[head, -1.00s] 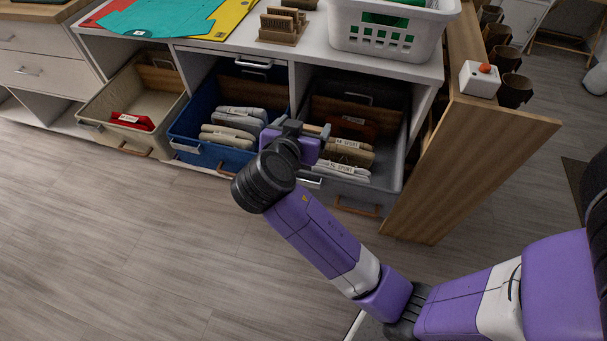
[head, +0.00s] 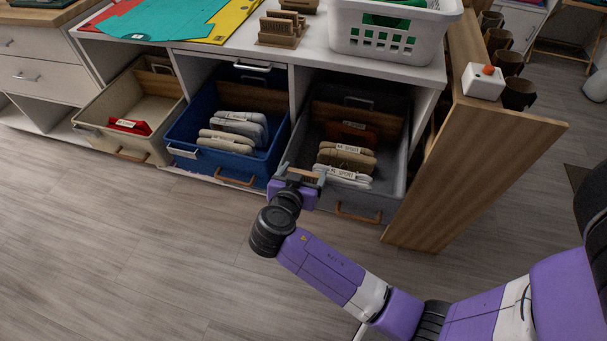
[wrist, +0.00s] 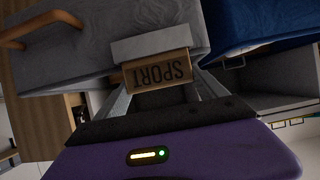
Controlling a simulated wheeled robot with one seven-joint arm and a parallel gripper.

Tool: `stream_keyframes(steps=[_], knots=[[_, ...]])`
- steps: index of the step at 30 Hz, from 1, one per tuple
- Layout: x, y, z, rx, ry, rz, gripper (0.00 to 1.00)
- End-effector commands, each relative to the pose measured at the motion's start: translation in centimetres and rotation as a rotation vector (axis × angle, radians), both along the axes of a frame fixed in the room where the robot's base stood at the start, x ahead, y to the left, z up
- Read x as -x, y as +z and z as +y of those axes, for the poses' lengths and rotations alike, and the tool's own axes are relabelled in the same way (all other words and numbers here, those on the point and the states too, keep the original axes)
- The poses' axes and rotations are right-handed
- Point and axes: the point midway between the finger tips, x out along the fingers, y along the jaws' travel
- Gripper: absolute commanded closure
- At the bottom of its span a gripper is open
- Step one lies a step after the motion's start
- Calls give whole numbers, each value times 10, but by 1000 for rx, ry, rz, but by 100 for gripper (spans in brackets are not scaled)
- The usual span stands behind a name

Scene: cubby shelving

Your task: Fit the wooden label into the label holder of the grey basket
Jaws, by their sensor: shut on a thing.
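My gripper (head: 301,178) is shut on the wooden label (head: 303,171) at the front left corner of the grey basket (head: 391,187). In the wrist view my gripper (wrist: 160,88) holds the label (wrist: 157,71) across its fingers, and the label's word SPORT appears upside down. The light grey label holder (wrist: 152,45) on the front of the grey basket (wrist: 75,52) is just beyond the label. The label overlaps the holder's near edge in that view. I cannot tell whether they touch. In the head view my gripper and the label hide the holder.
The blue basket (head: 187,127) with folded clothes is to the left, and a beige basket (head: 90,119) is farther left. The grey basket holds folded clothes and has a wooden handle (head: 357,213). A wooden panel (head: 455,160) stands at right. The floor in front is clear.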

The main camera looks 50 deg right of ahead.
Motion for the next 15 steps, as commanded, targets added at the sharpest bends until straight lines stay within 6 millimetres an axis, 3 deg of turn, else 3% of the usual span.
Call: stream_keyframes(steps=[11,12,15], knots=[[0,-6,0,0,0,-1,58],[0,-6,0,0,0,-1,17],[0,-5,0,0,0,-1,0]])
